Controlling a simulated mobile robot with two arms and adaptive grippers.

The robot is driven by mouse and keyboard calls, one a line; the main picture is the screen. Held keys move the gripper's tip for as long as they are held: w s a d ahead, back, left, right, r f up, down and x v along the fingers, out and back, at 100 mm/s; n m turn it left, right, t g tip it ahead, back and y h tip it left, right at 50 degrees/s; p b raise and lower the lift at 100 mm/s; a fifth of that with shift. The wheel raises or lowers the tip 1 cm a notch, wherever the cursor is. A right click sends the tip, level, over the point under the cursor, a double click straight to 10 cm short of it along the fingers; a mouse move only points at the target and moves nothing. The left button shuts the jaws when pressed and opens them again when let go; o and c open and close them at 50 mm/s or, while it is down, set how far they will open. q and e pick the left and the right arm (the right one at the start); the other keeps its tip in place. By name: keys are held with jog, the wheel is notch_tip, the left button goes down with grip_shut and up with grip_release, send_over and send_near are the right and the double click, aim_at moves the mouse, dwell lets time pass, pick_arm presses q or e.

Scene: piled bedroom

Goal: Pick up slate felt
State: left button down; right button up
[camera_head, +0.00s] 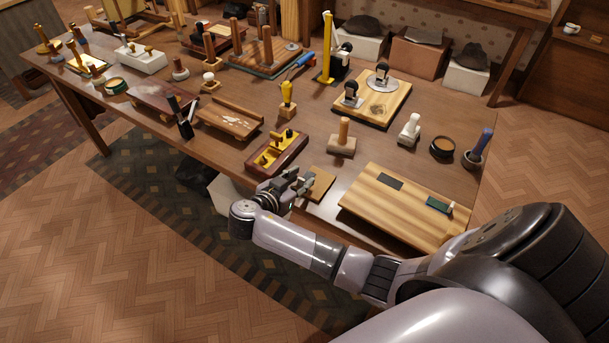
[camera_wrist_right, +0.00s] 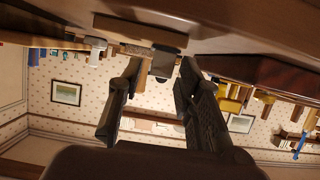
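A small grey flat piece, which looks like the slate felt (camera_wrist_right: 167,63), shows in the right wrist view between and just beyond my right fingertips, at the edge of a small tan board (camera_wrist_right: 140,31). In the head view my right gripper (camera_head: 299,183) is at the table's front edge, beside this small board (camera_head: 319,184), and hides most of that grey piece. The right wrist view shows my right gripper (camera_wrist_right: 161,72) with its fingers apart; I cannot tell whether a finger touches the piece. A dark flat patch (camera_head: 389,183) lies on a larger wooden board. My left gripper is not in view.
The larger wooden board (camera_head: 400,212) carries a green block (camera_head: 438,205), right of the gripper. A wooden-handled block (camera_head: 342,139) stands farther back. The table (camera_head: 300,121) is crowded.

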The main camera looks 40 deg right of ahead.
jog(key=c, duration=0.6)
jog(key=shift+o, duration=0.2)
jog(key=shift+r, duration=0.15)
